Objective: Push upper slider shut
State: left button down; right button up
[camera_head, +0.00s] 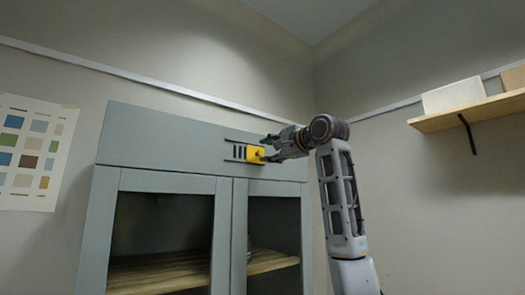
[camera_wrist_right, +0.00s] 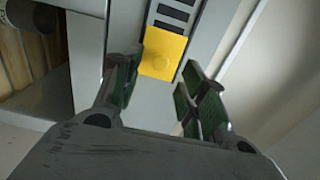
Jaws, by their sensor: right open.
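The upper slider is a yellow block (camera_head: 255,154) on a dark slotted track in the grey-blue upper panel of a cabinet. It also shows in the right wrist view (camera_wrist_right: 162,54), a yellow plate with a round knob, at the end of a strip with dark slots. My right gripper (camera_head: 270,148) reaches the slider from the right in the head view. In the wrist view its green-padded fingers (camera_wrist_right: 155,88) are apart, with the slider between and just beyond the tips. Whether a finger touches it I cannot tell. My left gripper is in no view.
The cabinet (camera_head: 170,180) has two framed doors below the panel, with wooden shelves (camera_head: 160,270) inside. A wall shelf (camera_head: 470,113) with a white box (camera_head: 453,95) is at right. A colour chart (camera_head: 33,150) hangs at left. The space before the cabinet's left part looks clear.

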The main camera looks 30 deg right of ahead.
aim_at(261, 153)
jog(key=shift+w+a+p, duration=0.2)
jog(key=shift+w+p, duration=0.4)
jog(key=shift+w, duration=1.55)
grip_shut()
